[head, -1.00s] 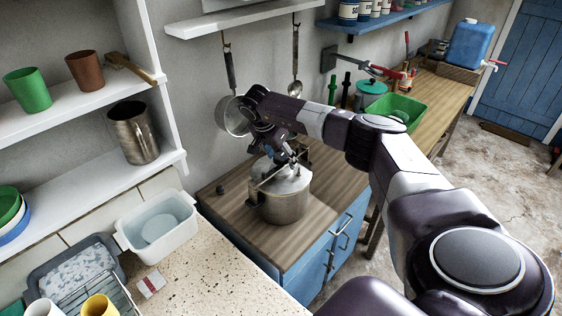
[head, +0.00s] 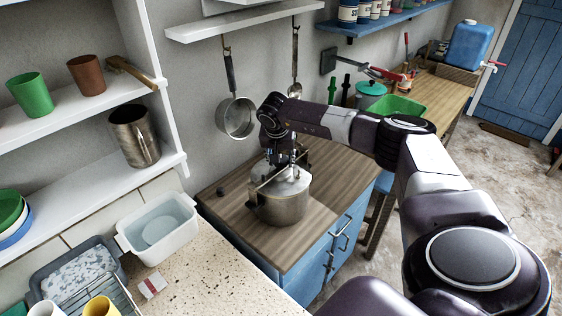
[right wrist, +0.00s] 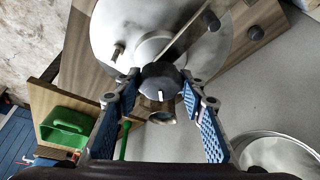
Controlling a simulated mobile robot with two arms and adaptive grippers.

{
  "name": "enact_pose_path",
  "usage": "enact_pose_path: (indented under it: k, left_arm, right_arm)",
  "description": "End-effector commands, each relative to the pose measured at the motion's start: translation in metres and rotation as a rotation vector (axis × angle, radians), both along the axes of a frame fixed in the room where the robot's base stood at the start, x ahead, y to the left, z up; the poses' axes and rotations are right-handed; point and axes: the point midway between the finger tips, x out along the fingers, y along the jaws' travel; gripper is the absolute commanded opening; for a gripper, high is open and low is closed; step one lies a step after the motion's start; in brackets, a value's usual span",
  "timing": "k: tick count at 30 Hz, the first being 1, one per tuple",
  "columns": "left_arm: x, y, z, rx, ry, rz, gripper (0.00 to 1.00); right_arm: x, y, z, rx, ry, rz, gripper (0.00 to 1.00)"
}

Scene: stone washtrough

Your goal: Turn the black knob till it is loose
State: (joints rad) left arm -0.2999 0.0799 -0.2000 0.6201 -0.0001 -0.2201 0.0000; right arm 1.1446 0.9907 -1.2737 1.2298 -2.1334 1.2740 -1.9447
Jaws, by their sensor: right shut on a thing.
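A metal pot (head: 282,208) with a lid and a bar across its top stands on the wooden worktop. In the right wrist view, the black knob (right wrist: 160,74) sits by the edge of the pale round lid (right wrist: 112,28), under one end of the bar or close to it. My right gripper (right wrist: 161,80) is shut on the knob, with a blue-padded finger on each side. In the head view my right gripper (head: 281,160) is above the pot, and the gripped knob is hard to make out there. My left gripper is not in view.
A small dark knob (head: 220,191) lies on the worktop left of the pot. A pan (head: 236,118) hangs on the wall behind. A green tub (head: 402,106) stands to the right. A white basin (head: 157,229) is at the left. The worktop front is clear.

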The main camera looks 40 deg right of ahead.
Motion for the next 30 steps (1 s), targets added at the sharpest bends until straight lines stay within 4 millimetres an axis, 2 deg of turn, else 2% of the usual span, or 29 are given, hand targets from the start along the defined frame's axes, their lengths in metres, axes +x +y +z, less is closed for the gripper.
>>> enact_pose_path:
  k: [9, 21, 30]
  left_arm:
    - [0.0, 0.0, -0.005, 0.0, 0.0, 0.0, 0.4]
    - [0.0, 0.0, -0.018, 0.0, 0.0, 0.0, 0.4]
    - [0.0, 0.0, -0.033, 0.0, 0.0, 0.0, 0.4]
  right_arm:
    - [-0.001, -0.001, -0.001, 0.0, 0.0, 0.35, 0.26]
    - [0.0, 0.0, -0.002, 0.002, -0.002, 0.709, 0.26]
    - [0.001, 0.001, -0.002, 0.0, -0.003, 0.799, 0.26]
